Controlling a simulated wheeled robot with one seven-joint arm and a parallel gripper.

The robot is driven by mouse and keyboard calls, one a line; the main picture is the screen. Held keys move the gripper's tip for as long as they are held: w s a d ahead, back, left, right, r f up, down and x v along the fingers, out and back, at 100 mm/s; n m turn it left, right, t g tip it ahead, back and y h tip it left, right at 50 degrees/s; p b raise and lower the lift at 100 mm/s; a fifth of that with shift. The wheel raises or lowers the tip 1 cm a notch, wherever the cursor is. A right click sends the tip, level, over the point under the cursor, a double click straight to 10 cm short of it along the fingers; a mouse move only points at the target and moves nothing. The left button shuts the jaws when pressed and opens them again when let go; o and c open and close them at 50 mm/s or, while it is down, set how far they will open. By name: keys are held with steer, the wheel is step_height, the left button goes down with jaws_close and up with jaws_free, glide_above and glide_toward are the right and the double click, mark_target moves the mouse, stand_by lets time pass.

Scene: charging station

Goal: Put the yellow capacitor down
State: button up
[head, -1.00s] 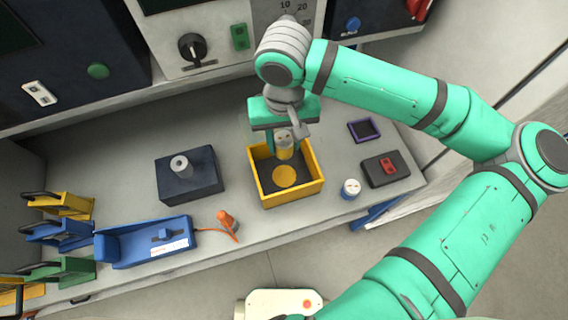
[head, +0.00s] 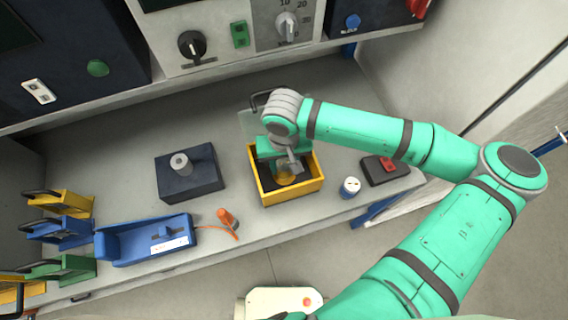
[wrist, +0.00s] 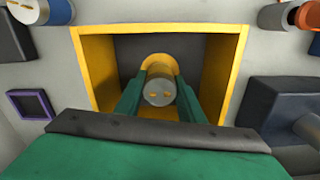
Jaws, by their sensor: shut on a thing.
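The yellow capacitor (wrist: 159,86) is upright between my green fingers in the wrist view, its grey end with two terminals facing the camera. My gripper (wrist: 160,92) is shut on it. In the head view my gripper (head: 284,172) reaches down into the yellow box (head: 308,186) and partly hides the capacitor. I cannot tell whether the capacitor's lower end touches the floor.
A dark block with a grey post (head: 188,177) stands left of the box. A white and blue cylinder (head: 350,187) and a dark pad with a red part (head: 384,169) are to the right.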

mark_target(284, 163)
steer(key=shift+f, duration=0.25)
steer(key=o, duration=1.2)
steer(key=shift+r, duration=0.1)
step_height(284, 163, up, 12)
steer(key=shift+r, duration=0.15)
